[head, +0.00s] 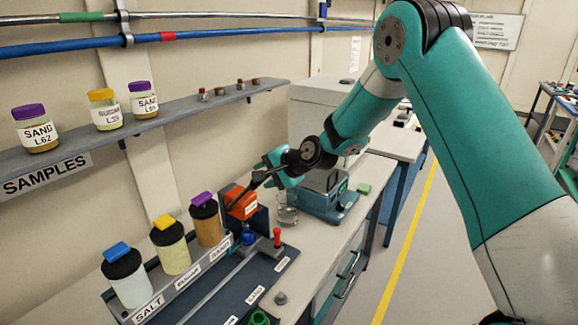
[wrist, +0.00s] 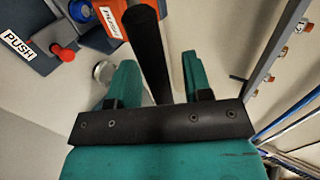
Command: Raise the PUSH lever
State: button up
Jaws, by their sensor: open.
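An orange block (head: 241,202) stands on a dark mount at the back of the bench rig, and a black lever bar (wrist: 148,45) runs from it. The bar passes between the two teal fingers of my gripper (wrist: 157,66), which is open around it with gaps on both sides. The block shows at the top of the wrist view (wrist: 112,16); its label there seems to read PUSH. In the head view my gripper (head: 268,170) is above and right of the block. A red knob (wrist: 62,52) stands beside a white PUSH label (wrist: 17,44). Contact with the bar cannot be told.
Salt (head: 130,280), yellow (head: 172,246) and brown (head: 207,222) jars stand in a row left of the block. A blue knob (head: 248,236) is in front of it. A clear glass dish (head: 287,215) and a machine (head: 325,195) are to the right. A sample shelf (head: 170,110) runs along the wall.

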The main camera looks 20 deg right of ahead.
jog(key=b+v, duration=0.4)
jog(key=v, duration=1.2)
jog(key=shift+b, duration=0.35)
jog(key=shift+s, duration=0.1)
jog(key=s+a+f+n+g+b, duration=0.1)
jog(key=s+a+n+g, duration=0.3)
jog(key=s+a+n, duration=0.55)
jog(key=s+a+f+n+g, duration=0.1)
jog(key=s+n, duration=0.2)
jog(key=s, duration=0.3)
jog(key=s+a+f+n+g+h+b, duration=0.1)
jog(key=s+n+g, duration=0.1)
jog(key=s, duration=0.5)
jog(key=s+a+f+n+g+h, duration=0.1)
jog(key=s+n+g, duration=0.1)
jog(key=s+n, duration=0.2)
jog(key=s, duration=0.3)
jog(key=shift+a+f, duration=0.3)
jog(key=shift+f, duration=0.1)
